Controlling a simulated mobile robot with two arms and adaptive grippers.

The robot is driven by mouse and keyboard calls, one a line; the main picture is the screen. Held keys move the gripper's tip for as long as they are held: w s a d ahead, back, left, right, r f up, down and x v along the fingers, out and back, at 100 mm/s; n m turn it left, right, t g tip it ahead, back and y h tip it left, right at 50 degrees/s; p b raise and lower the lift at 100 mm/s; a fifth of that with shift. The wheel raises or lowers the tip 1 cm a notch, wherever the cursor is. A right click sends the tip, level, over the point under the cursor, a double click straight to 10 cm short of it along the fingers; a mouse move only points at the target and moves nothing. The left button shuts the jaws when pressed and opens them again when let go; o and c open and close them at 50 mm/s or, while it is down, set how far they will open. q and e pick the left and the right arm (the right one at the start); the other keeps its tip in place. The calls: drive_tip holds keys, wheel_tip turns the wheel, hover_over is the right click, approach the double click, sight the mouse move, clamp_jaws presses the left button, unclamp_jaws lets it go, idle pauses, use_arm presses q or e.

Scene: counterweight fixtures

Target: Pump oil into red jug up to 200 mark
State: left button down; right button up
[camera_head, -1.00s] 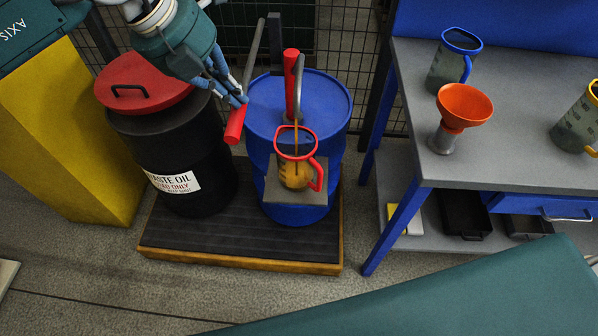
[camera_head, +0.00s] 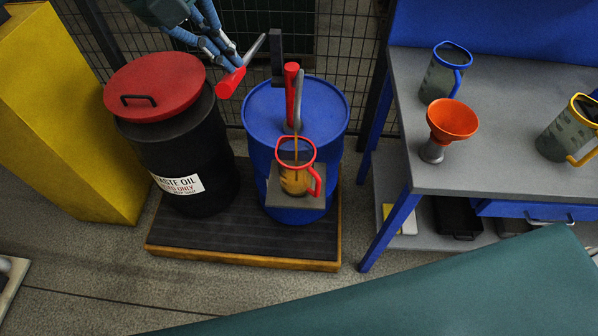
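The red-rimmed jug (camera_head: 310,172) stands upright on a small shelf at the front of the blue drum (camera_head: 262,140). Amber oil (camera_head: 294,184) lies in its lower part, and a thin amber stream runs down into it from the spout (camera_head: 297,118). The marks are too small to read. My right gripper is not in view.
A black waste oil drum (camera_head: 180,150) with a red lid stands left of the blue drum on a low platform (camera_head: 235,240). A grey bench (camera_head: 480,150) at right holds a blue-rimmed jug (camera_head: 440,75), an orange funnel (camera_head: 452,120) and a yellow-rimmed jug (camera_head: 572,130). A wire fence stands behind.

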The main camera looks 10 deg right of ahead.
use_arm(q)
drive_tip(key=shift+f, duration=0.1)
drive_tip(key=shift+f+b, duration=1)
drive_tip(key=shift+f, duration=0.1)
drive_tip(key=shift+f+b, duration=3.85)
drive_tip(key=shift+f, duration=0.6)
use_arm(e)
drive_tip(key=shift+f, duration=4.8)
use_arm(q)
wheel_tip(320, 180, up, 12)
drive_tip(key=p, duration=0.7)
drive_tip(key=shift+f, duration=0.3)
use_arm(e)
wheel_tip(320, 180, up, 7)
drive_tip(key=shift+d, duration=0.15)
